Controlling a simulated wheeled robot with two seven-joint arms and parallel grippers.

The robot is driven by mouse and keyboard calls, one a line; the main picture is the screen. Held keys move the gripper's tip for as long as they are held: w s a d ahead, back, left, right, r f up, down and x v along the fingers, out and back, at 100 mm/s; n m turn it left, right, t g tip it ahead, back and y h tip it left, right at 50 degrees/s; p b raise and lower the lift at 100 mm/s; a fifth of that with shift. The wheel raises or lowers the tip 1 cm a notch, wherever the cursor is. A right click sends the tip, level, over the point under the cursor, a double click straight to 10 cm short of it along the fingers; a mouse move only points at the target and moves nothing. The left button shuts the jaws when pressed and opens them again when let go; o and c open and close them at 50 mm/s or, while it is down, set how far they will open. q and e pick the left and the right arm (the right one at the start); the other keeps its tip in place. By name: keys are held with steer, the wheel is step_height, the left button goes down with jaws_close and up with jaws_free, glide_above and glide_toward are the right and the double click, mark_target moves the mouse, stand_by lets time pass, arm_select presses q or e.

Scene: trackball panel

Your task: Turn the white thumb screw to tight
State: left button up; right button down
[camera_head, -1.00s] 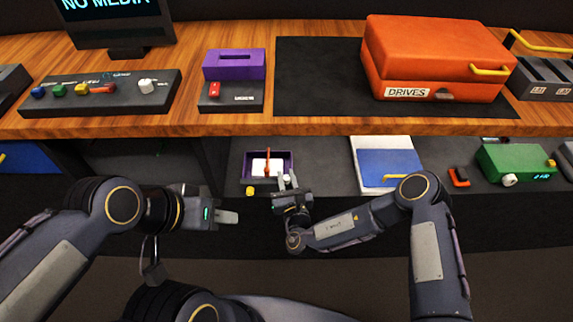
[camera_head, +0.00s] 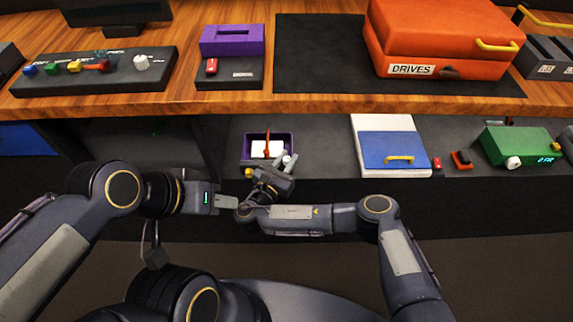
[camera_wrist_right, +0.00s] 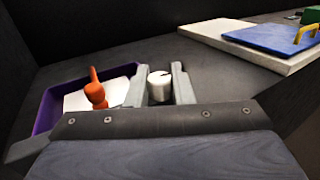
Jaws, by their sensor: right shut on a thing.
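The white thumb screw (camera_wrist_right: 159,88) is a short upright cylinder with a dark mark on its top, in the right wrist view. My right gripper (camera_wrist_right: 162,86) has a finger on each side of it and is shut on it. In the head view my right gripper (camera_head: 285,164) is at the shelf's front, just right of the purple tray, its fingers leaning to the right. There the screw is small and mostly hidden by the fingers. My left gripper (camera_head: 226,202) hangs in front of the shelf, left of my right wrist, touching nothing visible; its finger gap does not show.
The purple tray (camera_head: 289,141) holds a white item and an orange-handled tool (camera_head: 267,146). A yellow knob (camera_head: 248,172) is close to my right gripper. A blue panel (camera_head: 392,149) and green box (camera_head: 516,144) stand right. The wooden worktop (camera_head: 180,98) overhangs the shelf.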

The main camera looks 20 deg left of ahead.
arm_select(q)
steer(key=shift+f, duration=0.2)
arm_select(e)
steer(key=shift+w+r+h, duration=0.1)
steer(key=shift+r+h, duration=0.15)
steer(key=shift+h, duration=0.05)
steer(key=c, duration=1.3)
jaws_free()
steer(key=shift+f, duration=0.1)
